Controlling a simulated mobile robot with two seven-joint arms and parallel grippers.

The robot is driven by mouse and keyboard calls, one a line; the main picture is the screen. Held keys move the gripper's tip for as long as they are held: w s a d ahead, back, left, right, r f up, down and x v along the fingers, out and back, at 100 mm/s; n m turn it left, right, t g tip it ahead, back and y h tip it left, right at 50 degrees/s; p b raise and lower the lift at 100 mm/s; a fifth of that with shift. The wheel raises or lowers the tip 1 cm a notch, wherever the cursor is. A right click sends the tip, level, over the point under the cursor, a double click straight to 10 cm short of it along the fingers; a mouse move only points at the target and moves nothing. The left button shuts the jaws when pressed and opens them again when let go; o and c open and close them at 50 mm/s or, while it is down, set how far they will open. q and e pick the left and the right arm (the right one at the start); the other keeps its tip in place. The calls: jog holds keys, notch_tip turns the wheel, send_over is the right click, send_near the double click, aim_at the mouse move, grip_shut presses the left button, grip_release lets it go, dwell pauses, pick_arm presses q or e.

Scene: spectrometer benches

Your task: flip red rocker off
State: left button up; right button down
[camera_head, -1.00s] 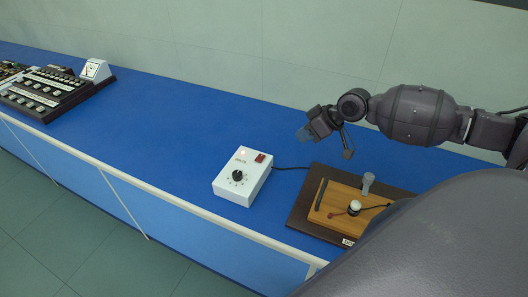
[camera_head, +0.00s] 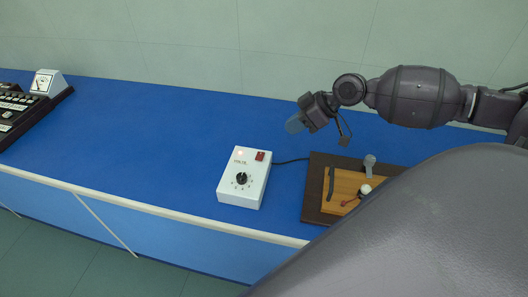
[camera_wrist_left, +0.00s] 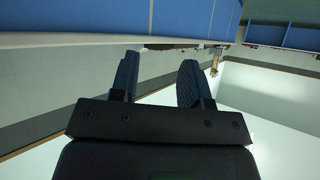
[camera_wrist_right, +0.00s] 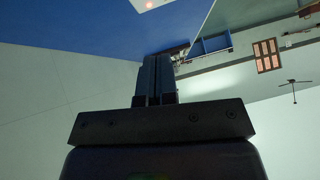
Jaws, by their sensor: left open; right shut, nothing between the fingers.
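The red rocker (camera_head: 260,156) sits at the top right of a white control box (camera_head: 239,196) on the blue bench. The box also has a black knob (camera_head: 242,178) and a lit indicator (camera_head: 240,152). My right gripper (camera_head: 294,124) is shut and empty, above the bench, up and to the right of the rocker and apart from it. In the right wrist view its fingers (camera_wrist_right: 154,78) are together, with part of the white box (camera_wrist_right: 150,4) at the top edge. My left gripper (camera_wrist_left: 158,82) is open and empty in its wrist view; the head view does not show it.
A dark board (camera_head: 313,192) with a wooden plate (camera_head: 343,184) and a small clear vessel (camera_head: 369,164) stands right of the box, partly hidden by my body. Dark equipment (camera_head: 62,87) and a meter (camera_head: 46,83) are far left. The bench between is clear.

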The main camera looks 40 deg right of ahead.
send_over(258, 159)
jog(key=s+d, duration=0.2)
jog(key=d, duration=0.1)
jog(key=f, duration=0.6)
jog(key=shift+w+a+f, duration=0.2)
jog(key=shift+a, duration=0.05)
jog(key=f, duration=0.3)
jog(key=shift+a+f+p, duration=0.1)
jog(key=shift+a+p, duration=0.2)
jog(key=shift+a, duration=0.05)
jog(key=shift+f, duration=0.35)
pick_arm(q)
jog(key=shift+s+f, duration=0.1)
jog(key=shift+s, duration=0.6)
pick_arm(e)
jog(key=shift+f, duration=0.35)
